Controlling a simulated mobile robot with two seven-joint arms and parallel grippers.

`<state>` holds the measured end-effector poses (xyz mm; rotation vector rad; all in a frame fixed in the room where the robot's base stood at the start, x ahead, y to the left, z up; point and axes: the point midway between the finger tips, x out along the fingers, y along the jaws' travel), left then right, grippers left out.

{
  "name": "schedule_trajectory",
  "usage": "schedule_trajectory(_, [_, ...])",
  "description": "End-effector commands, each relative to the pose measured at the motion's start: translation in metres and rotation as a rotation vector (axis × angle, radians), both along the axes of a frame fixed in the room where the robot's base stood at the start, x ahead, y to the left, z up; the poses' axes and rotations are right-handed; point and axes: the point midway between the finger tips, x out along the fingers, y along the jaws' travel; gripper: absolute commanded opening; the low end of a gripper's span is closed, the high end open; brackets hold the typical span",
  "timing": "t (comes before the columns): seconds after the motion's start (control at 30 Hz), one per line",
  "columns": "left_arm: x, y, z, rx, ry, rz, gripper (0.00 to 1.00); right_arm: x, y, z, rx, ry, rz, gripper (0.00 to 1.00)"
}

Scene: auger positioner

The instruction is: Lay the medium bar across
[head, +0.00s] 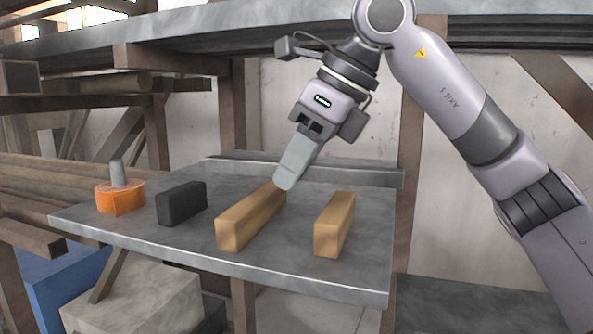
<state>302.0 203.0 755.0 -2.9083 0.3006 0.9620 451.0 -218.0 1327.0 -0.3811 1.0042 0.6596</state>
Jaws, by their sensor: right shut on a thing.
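A long light-wood bar (248,218) lies on the grey shelf board (325,282), pointing away from me. A shorter light-wood bar (334,224) lies to its right, roughly parallel. A short black block (181,203) lies to the left of the long bar. Which of these is the medium bar is not marked. My right gripper (286,184) reaches down from the upper right and is shut on the far end of the long bar, which its fingers partly hide. The long bar appears at board level; any small gap beneath it cannot be told. My left gripper is not in view.
An orange round piece (119,197) with a grey peg (117,172) stands at the board's left end. A raised ledge (350,173) runs along the back. A higher shelf (180,27) hangs overhead, with brown posts (404,190) behind. The board's front right is clear.

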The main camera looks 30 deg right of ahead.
Motion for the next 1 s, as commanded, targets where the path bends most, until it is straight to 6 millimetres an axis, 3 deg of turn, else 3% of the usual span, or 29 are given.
schedule_trajectory(0.97, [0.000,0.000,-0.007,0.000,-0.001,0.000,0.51,0.000,0.000,-0.021,0.004,-0.006,-0.001,0.00])
schedule_trajectory(1.0, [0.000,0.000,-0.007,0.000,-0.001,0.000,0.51,0.000,0.000,-0.023,0.001,-0.001,0.000,0.35])
